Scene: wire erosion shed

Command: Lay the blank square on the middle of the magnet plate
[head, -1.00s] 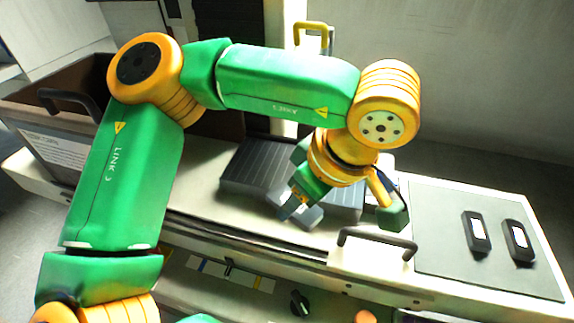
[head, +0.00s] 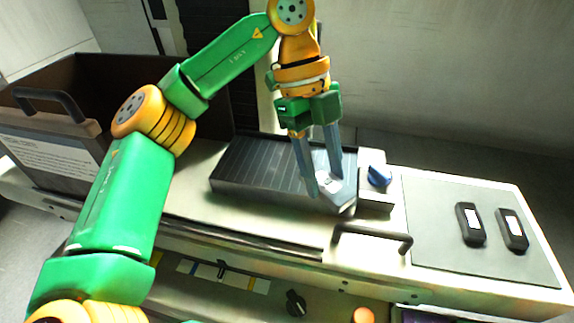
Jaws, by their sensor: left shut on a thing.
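The magnet plate (head: 252,165) is a dark, grooved block lying on the pale bench top in the middle of the head view. My left gripper (head: 323,185) points down over the plate's right end. It is shut on the blank (head: 329,188), a small light grey piece partly hidden by the fingers. The blank is to the right of the plate's middle, near its front right corner. I cannot tell whether it touches the plate or hangs just above it. My right gripper is not in view.
A block with a blue knob (head: 379,176) adjoins the plate's right end. A grey mat (head: 430,215) with two black devices (head: 470,224) lies farther right. A dark handle (head: 372,233) stands at the bench front. A brown bin (head: 88,75) stands at the left.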

